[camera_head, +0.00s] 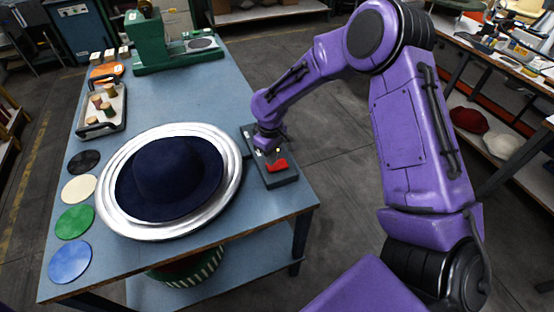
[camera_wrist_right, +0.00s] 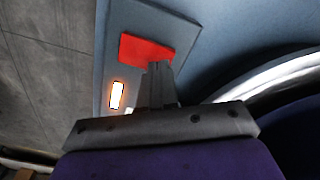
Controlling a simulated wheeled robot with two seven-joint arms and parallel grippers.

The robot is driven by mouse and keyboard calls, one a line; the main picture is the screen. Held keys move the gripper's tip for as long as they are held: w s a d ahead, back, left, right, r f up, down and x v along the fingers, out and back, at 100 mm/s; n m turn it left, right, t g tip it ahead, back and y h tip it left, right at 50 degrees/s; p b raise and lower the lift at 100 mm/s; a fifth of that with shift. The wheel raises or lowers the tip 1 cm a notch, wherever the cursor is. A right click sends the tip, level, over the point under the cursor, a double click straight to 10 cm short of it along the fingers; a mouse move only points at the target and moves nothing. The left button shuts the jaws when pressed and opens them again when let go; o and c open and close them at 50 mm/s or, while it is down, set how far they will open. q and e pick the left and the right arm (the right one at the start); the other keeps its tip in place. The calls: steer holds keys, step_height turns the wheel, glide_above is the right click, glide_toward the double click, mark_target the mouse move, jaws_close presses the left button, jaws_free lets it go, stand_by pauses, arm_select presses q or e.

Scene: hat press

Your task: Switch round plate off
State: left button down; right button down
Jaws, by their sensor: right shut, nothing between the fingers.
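The round plate (camera_head: 230,185) is a broad silver ring on the blue table, with a dark navy hat (camera_head: 170,178) lying on it. Right of it, at the table's right edge, is a grey switch box (camera_head: 287,181) with a red rocker (camera_head: 277,166). The red rocker also shows in the right wrist view (camera_wrist_right: 146,49), beside a glowing orange-white light (camera_wrist_right: 116,95). My right gripper (camera_head: 268,146) is shut and empty, just over the box; its fingertips (camera_wrist_right: 158,68) overlap the rocker's lower edge in the wrist view. Contact cannot be told. My left gripper is out of view.
Black, cream, green and blue discs (camera_head: 74,221) line the table's left side. A tray with spools (camera_head: 101,128) and a green machine (camera_head: 160,52) stand farther back. The blue table (camera_head: 205,92) is clear between the plate and the machine.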

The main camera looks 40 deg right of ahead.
steer(key=shift+f, duration=0.8)
steer(key=shift+r, duration=0.15)
step_height(320, 180, up, 7)
steer(key=p, duration=0.7)
steer(key=shift+p, duration=0.3)
stand_by(0.3)
